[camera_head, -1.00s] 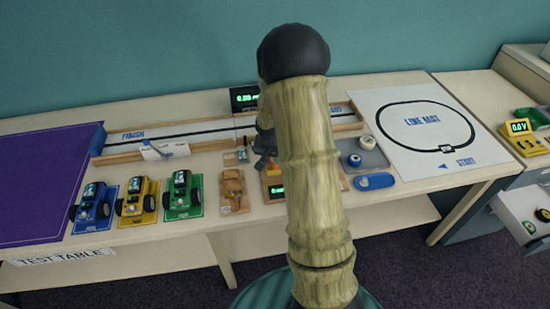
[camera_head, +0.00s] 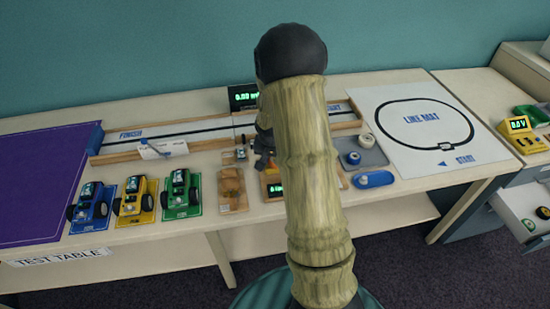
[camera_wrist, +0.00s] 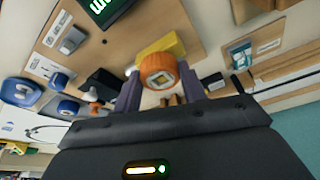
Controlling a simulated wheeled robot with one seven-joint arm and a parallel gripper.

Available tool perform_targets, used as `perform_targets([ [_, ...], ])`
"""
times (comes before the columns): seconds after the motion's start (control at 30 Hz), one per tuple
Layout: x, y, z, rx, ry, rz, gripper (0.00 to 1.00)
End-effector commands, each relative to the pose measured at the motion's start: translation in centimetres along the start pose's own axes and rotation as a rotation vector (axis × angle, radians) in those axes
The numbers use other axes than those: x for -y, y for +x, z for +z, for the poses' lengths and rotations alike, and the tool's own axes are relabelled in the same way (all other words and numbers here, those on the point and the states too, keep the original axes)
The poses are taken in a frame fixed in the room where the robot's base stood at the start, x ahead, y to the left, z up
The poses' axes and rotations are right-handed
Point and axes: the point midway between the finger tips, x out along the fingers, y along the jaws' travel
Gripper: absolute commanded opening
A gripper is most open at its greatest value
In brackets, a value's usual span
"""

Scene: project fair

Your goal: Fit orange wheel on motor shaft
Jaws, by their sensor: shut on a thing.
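The orange wheel (camera_wrist: 158,71) is held between the two fingers of my gripper (camera_wrist: 160,84) in the wrist view. Its light square hub centre faces the wrist camera. A yellow block (camera_wrist: 166,43), which looks like the motor, lies just beyond the wheel on a wooden board (camera_wrist: 190,22). The motor's shaft is hidden, and I cannot tell whether the wheel touches it. In the head view my arm covers most of this spot; only the dark side of my gripper shows, above the bench.
A wooden tray (camera_head: 232,190) and blue, yellow and green model cars (camera_head: 180,192) stand left of my arm. A grey tray with tape rolls (camera_head: 372,152) and a blue object (camera_head: 374,180) are on the right. A long wooden track (camera_head: 200,133) runs behind.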

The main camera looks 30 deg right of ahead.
Motion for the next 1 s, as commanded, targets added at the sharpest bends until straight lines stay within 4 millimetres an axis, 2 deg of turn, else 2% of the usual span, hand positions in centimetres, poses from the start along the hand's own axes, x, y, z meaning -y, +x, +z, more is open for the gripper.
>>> perform_targets([
  [0.27, 0.15, -0.02, 0.06, 0.000, -0.003, -0.001, 0.20],
  [0.3, 0.13, -0.02, 0.05, 0.000, -0.002, -0.001, 0.47],
  [0.4, 0.01, 0.00, 0.00, 0.000, 0.000, 0.000, 0.67],
  [0.6, -0.17, 0.02, -0.07, 0.000, 0.003, 0.001, 0.67],
  [0.7, -0.18, 0.03, -0.07, 0.000, 0.004, 0.001, 0.84],
  [1.0, -0.13, -0.07, -0.08, 0.000, 0.003, 0.001, 0.85],
])
